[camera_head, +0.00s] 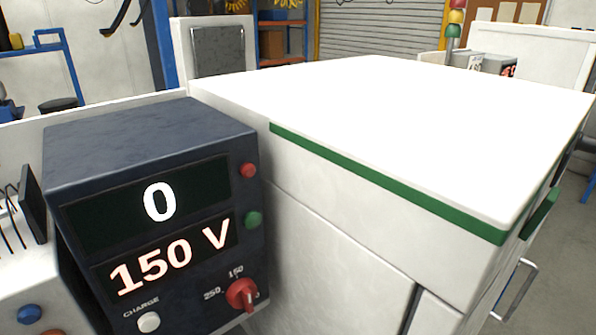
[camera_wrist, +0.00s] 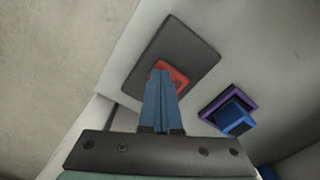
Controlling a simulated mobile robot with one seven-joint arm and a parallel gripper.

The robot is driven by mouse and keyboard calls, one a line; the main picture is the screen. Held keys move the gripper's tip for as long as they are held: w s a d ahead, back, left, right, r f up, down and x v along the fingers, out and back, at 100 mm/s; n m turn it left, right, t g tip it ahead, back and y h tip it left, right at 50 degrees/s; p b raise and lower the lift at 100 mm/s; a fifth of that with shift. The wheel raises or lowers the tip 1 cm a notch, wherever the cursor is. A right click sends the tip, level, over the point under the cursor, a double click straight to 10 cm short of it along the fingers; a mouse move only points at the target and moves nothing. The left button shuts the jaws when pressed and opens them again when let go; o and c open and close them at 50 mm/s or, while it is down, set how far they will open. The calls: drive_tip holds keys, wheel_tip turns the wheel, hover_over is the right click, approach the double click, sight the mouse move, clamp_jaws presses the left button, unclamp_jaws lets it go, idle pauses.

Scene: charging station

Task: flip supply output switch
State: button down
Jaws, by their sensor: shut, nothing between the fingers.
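In the head view a dark blue power supply (camera_head: 150,150) shows "0" and "150 V" on two displays. Its front has a red rotary knob (camera_head: 242,294) near 150 and 250 marks, a white CHARGE button (camera_head: 149,322), and a red light (camera_head: 249,170) above a green one (camera_head: 254,219). In the wrist view my gripper (camera_wrist: 160,78) is shut and empty, its blue fingers together. The tips overlap a red switch-like part (camera_wrist: 180,78) on a dark grey plate (camera_wrist: 190,45). Whether they touch it I cannot tell. My gripper is not in the head view.
A purple-framed blue part (camera_wrist: 232,115) sits right of the plate in the wrist view. In the head view a white cabinet (camera_head: 400,110) with a green stripe stands right of the supply. A blue button (camera_head: 29,314) is at lower left.

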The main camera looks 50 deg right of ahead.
wheel_tip(320, 180, up, 7)
drive_tip(key=p, duration=0.7)
idle(0.6)
